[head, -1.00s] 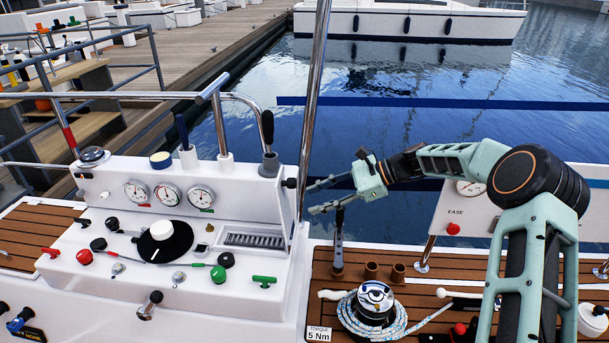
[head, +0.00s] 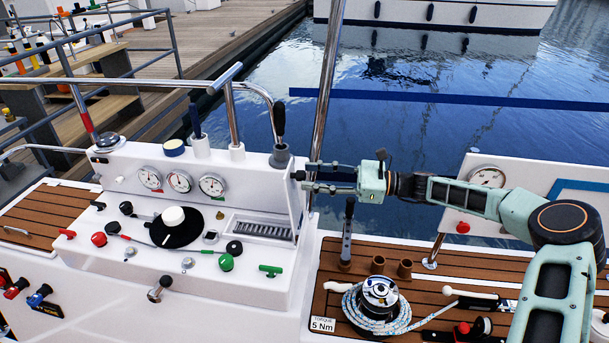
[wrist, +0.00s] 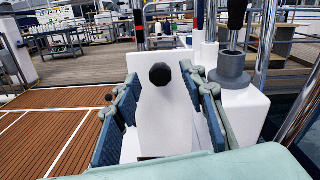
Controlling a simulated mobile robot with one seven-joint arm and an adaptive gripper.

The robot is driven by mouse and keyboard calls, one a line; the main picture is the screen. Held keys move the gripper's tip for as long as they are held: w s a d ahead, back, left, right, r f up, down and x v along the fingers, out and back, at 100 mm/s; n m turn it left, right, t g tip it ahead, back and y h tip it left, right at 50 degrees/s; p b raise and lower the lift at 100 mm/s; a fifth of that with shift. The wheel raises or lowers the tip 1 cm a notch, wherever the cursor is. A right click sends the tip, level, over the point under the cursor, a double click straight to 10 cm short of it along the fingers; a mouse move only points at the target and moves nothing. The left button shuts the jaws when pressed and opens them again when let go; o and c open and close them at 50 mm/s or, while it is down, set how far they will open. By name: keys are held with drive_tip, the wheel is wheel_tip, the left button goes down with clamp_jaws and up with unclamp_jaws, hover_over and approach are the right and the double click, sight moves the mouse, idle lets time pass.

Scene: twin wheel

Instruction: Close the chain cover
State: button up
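A black round knob (head: 298,175) sticks out from the right end of the white instrument console (head: 130,240). Nothing in view is labelled as the chain cover, and I cannot tell for sure which part it is. My gripper (head: 308,176) is open and points left at this knob, with its fingertips close to it. In the wrist view the knob (wrist: 160,74) stands in front of a narrow white upright face (wrist: 165,125), between the two spread fingers of my gripper (wrist: 161,80). I see no finger touching the knob.
A black-handled lever (head: 279,135) and a metal post (head: 325,95) stand close to the gripper. A winch with rope (head: 379,293) and an upright handle (head: 347,235) are on the wooden deck below. Open water lies behind.

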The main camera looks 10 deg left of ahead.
drive_tip(key=shift+s+a, duration=0.1)
drive_tip(key=shift+a, duration=1.25)
drive_tip(key=shift+c, duration=0.7)
clamp_jaws()
